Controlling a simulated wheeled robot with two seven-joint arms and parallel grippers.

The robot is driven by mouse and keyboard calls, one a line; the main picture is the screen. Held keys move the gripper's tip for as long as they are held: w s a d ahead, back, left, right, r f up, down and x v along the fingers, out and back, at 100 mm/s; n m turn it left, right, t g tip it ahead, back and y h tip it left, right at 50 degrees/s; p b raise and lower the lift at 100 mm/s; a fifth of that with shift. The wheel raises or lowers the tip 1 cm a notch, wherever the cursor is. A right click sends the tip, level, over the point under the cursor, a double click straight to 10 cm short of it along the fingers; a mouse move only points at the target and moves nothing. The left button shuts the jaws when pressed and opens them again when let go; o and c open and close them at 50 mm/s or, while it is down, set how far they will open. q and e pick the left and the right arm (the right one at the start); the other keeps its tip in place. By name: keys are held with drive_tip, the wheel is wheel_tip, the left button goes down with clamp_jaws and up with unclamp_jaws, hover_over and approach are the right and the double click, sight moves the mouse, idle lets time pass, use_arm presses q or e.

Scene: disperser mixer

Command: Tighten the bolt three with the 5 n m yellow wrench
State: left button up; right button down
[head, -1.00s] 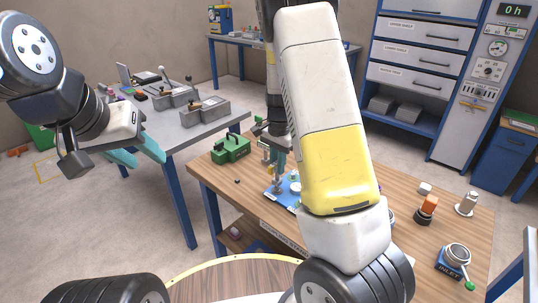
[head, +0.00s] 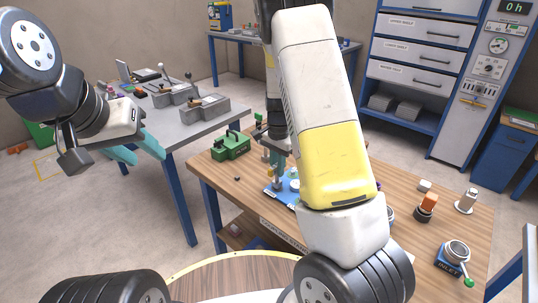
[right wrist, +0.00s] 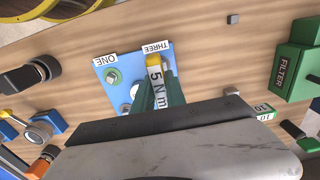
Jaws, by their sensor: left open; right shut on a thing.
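The 5 N m yellow wrench (right wrist: 155,82) shows in the right wrist view between the teal fingers of my right gripper (right wrist: 162,92), which is shut on it. The wrench's end is over the blue plate (right wrist: 103,62) beside the THREE label (right wrist: 157,47). Bolt three itself is hidden, so I cannot tell whether the wrench is seated on it. Another bolt (right wrist: 113,77) shows by the ONE label (right wrist: 105,59). In the head view my right gripper (head: 277,155) is low over the blue plate (head: 279,195).
A green FILTER box (right wrist: 293,72) stands near the plate. The INLET valve (head: 457,256) and an orange-topped part (head: 428,204) are on the wooden table's right. A grey table (head: 200,127) with metal blocks stands at the left. My right forearm hides much of the wooden table.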

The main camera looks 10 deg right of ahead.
drive_tip(key=shift+f, duration=0.15)
drive_tip(key=c, duration=1.3)
unclamp_jaws()
wheel_tip(320, 180, up, 8)
drive_tip(key=shift+f, duration=0.1)
